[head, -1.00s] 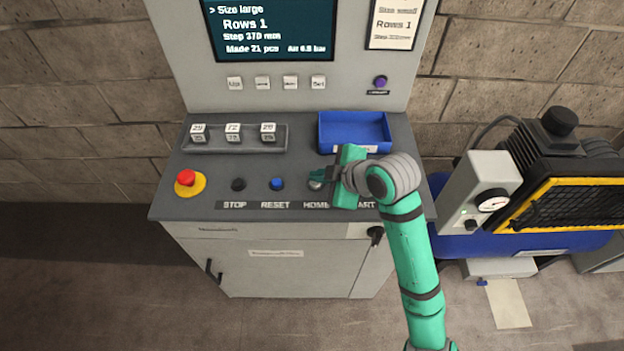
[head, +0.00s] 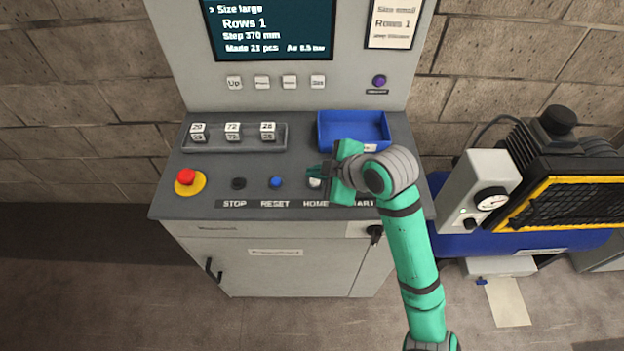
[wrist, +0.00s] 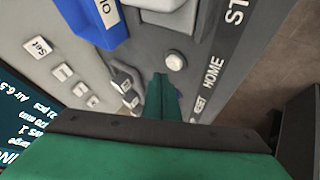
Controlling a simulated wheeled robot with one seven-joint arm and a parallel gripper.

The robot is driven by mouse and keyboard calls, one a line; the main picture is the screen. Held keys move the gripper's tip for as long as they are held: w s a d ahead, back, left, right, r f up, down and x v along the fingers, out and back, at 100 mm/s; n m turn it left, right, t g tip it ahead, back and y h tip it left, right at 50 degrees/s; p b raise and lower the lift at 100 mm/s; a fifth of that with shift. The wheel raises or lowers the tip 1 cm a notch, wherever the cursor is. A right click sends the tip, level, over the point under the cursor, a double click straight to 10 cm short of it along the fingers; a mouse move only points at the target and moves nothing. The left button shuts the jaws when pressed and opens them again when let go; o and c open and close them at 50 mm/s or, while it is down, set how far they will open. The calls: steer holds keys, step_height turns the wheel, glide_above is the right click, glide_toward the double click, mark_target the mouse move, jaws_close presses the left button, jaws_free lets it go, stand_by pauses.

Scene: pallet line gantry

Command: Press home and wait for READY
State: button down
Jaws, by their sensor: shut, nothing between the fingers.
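The white HOME button (head: 315,183) sits on the grey console desk above its HOME label (head: 315,204). In the wrist view the round HOME button (wrist: 174,61) is fully in sight beside its label. My gripper (head: 316,171) is shut and empty. Its fingertips (wrist: 163,78) are close beside the button and appear apart from it. The display (head: 268,27) shows "Size large", "Rows 1", "Step 370 mm" and an air pressure line. Its top is cut off in the head view, and I see no READY there. The START button is hidden behind my gripper.
The blue RESET button (head: 276,183), black STOP button (head: 238,184) and red emergency stop (head: 187,177) lie left of my gripper. A blue tray (head: 353,146) stands behind it. A grey rack (head: 205,145) holds white number blocks. A compressor (head: 540,180) stands at right.

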mark_target(316, 182)
steer(key=shift+r, duration=2.55)
steer(key=shift+w, duration=0.15)
